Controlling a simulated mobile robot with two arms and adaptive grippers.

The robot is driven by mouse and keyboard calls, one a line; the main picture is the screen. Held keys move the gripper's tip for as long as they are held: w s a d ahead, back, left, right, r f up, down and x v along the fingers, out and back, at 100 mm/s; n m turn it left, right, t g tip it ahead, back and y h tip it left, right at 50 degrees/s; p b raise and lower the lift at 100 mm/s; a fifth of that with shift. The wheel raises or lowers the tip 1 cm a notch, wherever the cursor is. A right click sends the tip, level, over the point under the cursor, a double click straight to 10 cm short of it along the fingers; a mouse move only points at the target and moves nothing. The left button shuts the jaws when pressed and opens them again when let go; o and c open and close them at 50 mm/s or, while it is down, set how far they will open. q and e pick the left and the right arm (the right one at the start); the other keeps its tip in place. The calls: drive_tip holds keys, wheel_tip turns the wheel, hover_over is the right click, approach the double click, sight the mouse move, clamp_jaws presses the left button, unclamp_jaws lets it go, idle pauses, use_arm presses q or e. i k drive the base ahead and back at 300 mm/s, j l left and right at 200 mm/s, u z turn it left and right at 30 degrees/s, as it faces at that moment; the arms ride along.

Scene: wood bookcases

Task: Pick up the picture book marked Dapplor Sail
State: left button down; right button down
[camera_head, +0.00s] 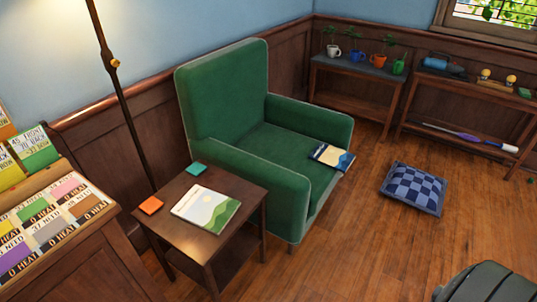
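Two picture books are in view, and I cannot read a title on either. One book (206,208) has a pale cover with green hills and lies flat on the small dark wood side table (240,193). The other book (332,156) has a blue, cream and yellow cover and lies on the front of the green armchair's seat (270,147), near its right armrest. I cannot tell which one is marked Dapplor Sail.
Orange (150,205) and teal (196,169) squares lie on the side table. A lamp pole (124,105) stands behind it. A card rack (42,225) is at left. A checkered cushion (413,187) lies on the floor. Low shelves (360,68) line the back. Floor between armchair and cushion is clear.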

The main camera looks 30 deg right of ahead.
sight(335, 158)
drive_tip(key=z, duration=0.95)
